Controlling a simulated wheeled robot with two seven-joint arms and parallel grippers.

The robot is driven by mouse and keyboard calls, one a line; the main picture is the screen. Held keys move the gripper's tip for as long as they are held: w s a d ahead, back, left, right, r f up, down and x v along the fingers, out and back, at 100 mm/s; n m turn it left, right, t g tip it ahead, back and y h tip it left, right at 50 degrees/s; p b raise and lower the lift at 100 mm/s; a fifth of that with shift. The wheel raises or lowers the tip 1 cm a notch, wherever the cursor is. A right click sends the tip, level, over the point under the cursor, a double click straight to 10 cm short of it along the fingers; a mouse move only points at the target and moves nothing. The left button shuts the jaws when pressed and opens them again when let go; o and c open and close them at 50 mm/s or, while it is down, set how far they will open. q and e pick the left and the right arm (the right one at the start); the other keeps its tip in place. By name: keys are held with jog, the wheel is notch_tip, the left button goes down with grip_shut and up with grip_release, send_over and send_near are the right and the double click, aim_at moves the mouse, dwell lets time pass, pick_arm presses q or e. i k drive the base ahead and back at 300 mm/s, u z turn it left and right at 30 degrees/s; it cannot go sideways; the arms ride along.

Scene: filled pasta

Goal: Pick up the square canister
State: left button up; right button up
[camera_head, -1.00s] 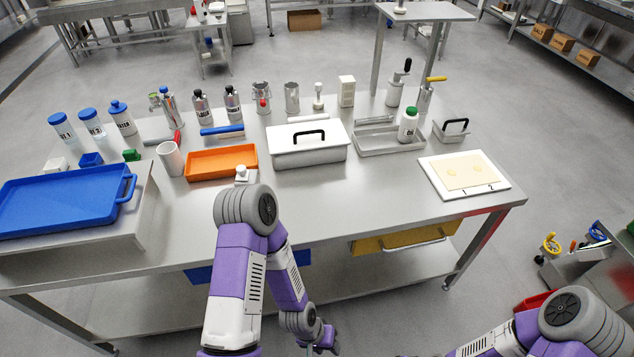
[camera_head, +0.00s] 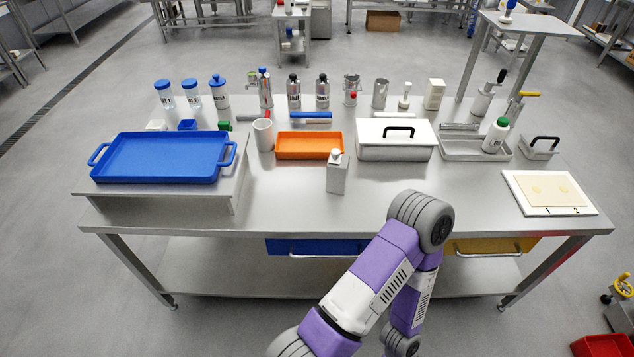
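A grey square canister (camera_head: 337,178) with a white cap stands upright on the steel table, near the middle, in front of the orange tray. It is in full view and nothing touches it. My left arm (camera_head: 385,270) rises at the bottom centre, with its elbow to the right of and nearer than the canister. Its forearm points down and its gripper is below the picture edge. My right arm and gripper are out of view.
A blue tray (camera_head: 165,157) on a raised stand (camera_head: 228,196) is at left. The orange tray (camera_head: 309,146) and a white lidded box (camera_head: 396,142) lie behind the canister. Bottles line the back. The table front left of my elbow is clear.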

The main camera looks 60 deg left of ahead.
aim_at(335, 176)
jog(key=k, duration=0.45)
jog(key=u, duration=0.85)
